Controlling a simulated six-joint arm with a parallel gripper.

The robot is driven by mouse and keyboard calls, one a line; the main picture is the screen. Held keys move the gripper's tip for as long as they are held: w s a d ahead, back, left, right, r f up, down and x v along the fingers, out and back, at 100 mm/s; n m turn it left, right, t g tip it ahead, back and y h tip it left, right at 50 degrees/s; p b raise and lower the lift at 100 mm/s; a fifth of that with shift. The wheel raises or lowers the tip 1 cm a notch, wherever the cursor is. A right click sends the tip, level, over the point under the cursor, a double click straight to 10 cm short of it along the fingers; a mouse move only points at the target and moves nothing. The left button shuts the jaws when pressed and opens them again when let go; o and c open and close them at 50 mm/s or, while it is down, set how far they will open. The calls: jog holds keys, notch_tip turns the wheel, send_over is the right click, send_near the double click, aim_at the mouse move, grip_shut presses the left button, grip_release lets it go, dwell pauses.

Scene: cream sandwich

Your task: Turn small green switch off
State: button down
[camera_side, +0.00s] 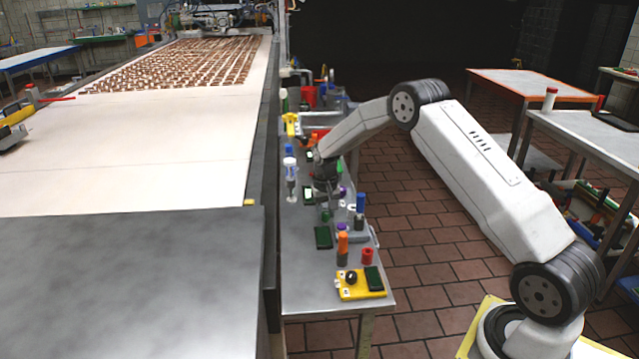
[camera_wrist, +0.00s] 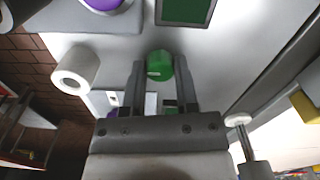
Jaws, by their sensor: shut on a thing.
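A small green round knob (camera_wrist: 155,65), which fits the small green switch, stands between my fingertips in the wrist view. My gripper (camera_wrist: 160,72) is shut on it, with one dark finger on each side. The setting of the switch cannot be read from here. In the side view, my gripper (camera_side: 326,203) points down over the narrow grey bench, among several small coloured parts. The green knob is too small and crowded to make out surely in that view.
A white cylinder (camera_wrist: 75,71) stands left of my gripper in the wrist view. A dark green panel (camera_wrist: 186,9) lies beyond the knob. In the side view, an orange-topped part (camera_side: 342,246) and a yellow box (camera_side: 359,285) stand nearer the bench end. The conveyor (camera_side: 130,245) runs along the left.

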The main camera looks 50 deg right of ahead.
aim_at(325, 214)
dwell(0.4)
jog(key=c, duration=0.7)
grip_release()
jog(key=shift+o, duration=0.2)
jog(key=shift+r, duration=0.15)
jog(key=shift+r, duration=3.85)
